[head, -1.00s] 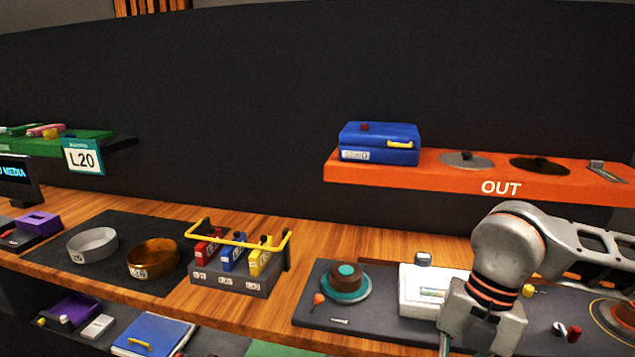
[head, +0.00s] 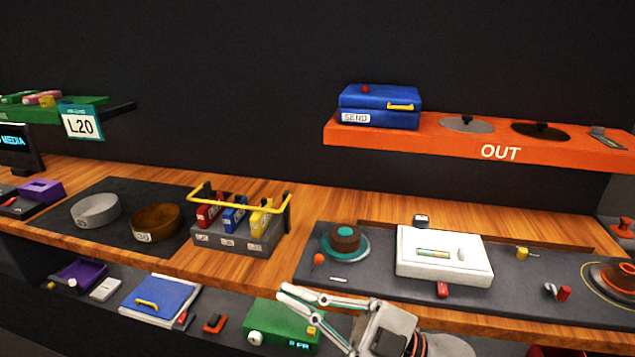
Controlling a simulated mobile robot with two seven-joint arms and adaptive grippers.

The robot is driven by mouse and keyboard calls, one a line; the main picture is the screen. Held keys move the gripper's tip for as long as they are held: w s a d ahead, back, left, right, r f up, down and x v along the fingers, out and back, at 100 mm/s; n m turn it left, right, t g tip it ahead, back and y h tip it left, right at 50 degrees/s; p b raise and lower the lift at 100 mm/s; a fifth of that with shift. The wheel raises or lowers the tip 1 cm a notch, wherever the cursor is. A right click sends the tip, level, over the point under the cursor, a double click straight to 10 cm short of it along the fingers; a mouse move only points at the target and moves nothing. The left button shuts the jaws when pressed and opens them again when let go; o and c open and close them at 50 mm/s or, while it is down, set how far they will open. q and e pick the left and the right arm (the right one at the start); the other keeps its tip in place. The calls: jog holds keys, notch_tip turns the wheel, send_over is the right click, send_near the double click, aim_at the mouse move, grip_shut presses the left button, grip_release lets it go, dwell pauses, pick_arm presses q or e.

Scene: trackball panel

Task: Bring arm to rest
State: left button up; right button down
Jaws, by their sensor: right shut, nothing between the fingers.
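My right gripper (head: 284,293) is low in the middle of the head view. Its fingers point left and their tips are together, with nothing held. It is in front of the counter's front edge and overlaps the lower shelf in the picture, with its tips over the green box (head: 270,317). My right arm comes in from the bottom edge, and most of it is out of frame. My left gripper is not in view.
The dark trackball panel (head: 380,286) lies on the wooden counter (head: 330,197) behind the gripper, with a white box (head: 443,252) on it. A rack with a yellow rail (head: 238,207) stands left. The orange OUT shelf (head: 450,148) is above.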

jog(key=w+d+f+m+t+h, duration=0.3)
jog(key=d+f+m+t+h, duration=0.4)
jog(key=f, duration=0.3)
jog(key=w+d+f+m+t+h, duration=0.4)
jog(key=d+f+m+t+h, duration=0.15)
jog(key=f+m, duration=0.45)
jog(key=s+d+f+m+g+h, duration=0.1)
jog(key=s+d+f+g+h, duration=0.2)
jog(key=f, duration=0.8)
jog(key=s+d+f+m+g+h, duration=0.1)
jog(key=s+d+f+g+h, duration=0.2)
jog(key=s+d+f, duration=0.4)
jog(key=s+f+h, duration=0.1)
jog(key=s+f, duration=0.2)
jog(key=f, duration=0.1)
jog(key=shift+s+d+f+m, duration=0.35)
jog(key=shift+s+f+m, duration=0.05)
jog(key=shift+g, duration=0.25)
